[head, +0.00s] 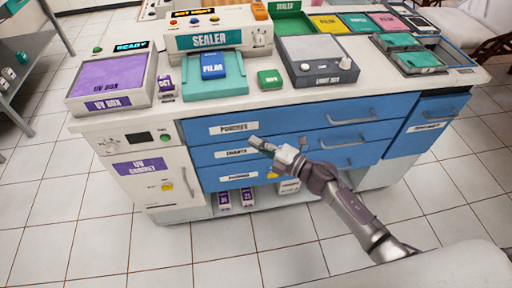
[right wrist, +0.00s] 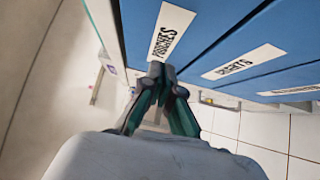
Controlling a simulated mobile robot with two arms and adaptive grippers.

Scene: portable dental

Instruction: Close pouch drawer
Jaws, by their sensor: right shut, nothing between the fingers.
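The pouch drawer (head: 290,122) is the top blue drawer of the cabinet, with a white "POUCHES" label (head: 234,128) and a grey bar handle (head: 351,118). Its front looks about level with the drawers below; I cannot tell whether a small gap is left. My right gripper (head: 257,142) is shut and empty, its tips close to the drawer front just right of and below the label. In the right wrist view the shut fingertips (right wrist: 161,70) are beside the "POUCHES" label (right wrist: 172,32); contact is unclear. My left gripper is not in view.
The charts drawer (head: 290,145) and another blue drawer lie below. A separate blue drawer (head: 430,118) is at the right. The worktop (head: 180,115) carries a UV box (head: 112,80), a sealer (head: 215,40) and trays. Tiled floor in front is clear.

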